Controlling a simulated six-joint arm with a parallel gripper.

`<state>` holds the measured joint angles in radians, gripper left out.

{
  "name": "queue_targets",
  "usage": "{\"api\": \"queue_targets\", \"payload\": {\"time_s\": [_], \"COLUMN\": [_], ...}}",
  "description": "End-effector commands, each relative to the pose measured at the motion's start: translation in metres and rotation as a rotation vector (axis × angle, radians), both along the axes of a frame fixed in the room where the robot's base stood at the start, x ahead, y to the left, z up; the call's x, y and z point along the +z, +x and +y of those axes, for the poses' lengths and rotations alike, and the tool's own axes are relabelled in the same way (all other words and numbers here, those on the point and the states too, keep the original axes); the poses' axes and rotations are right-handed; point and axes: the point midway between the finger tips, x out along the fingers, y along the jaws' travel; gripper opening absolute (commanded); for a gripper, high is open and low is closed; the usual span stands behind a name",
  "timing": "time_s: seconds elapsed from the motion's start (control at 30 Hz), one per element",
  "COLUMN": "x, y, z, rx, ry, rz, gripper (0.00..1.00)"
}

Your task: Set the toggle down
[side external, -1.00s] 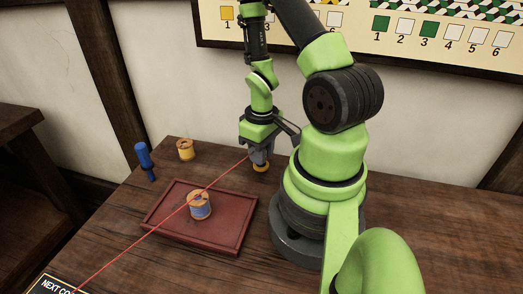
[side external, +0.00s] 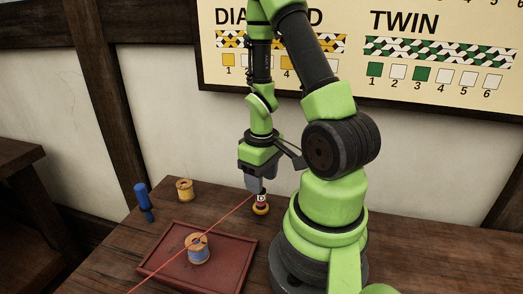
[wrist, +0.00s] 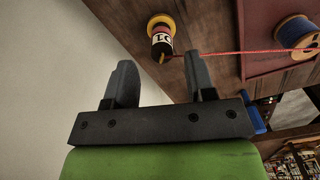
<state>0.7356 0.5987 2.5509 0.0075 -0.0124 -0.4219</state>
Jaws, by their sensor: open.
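The toggle (side external: 261,203) is a small dark and red piece with a pale lettered label and a yellow end. It stands on the bare table behind the tray, yellow end down. In the wrist view the toggle (wrist: 161,38) is just beyond my fingertips, clear of both fingers. My gripper (side external: 256,188) is right above it, open and empty; its two fingers (wrist: 160,65) are spread apart.
A dark red tray (side external: 236,256) holds a spool with blue winding (side external: 197,250). A wall chart (side external: 350,75) hangs behind. Table right of my base looks clear.

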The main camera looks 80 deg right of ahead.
Motion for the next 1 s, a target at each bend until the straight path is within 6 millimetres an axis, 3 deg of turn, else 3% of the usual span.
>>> {"api": "queue_targets", "payload": {"time_s": [0.3, 0.67, 0.83, 1.0], "x": [0.05, 0.081, 0.119, 0.173], "y": [0.001, 0.003, 0.024, 0.035], "z": [0.0, 0.003, 0.029, 0.083], "rx": [0.0, 0.0, -0.01, -0.029], "ry": [-0.001, -0.007, -0.053, -0.029], "rz": [-0.01, -0.02, -0.145, -0.364], "gripper": [0.5, 0.5, 0.5, 0.5]}}
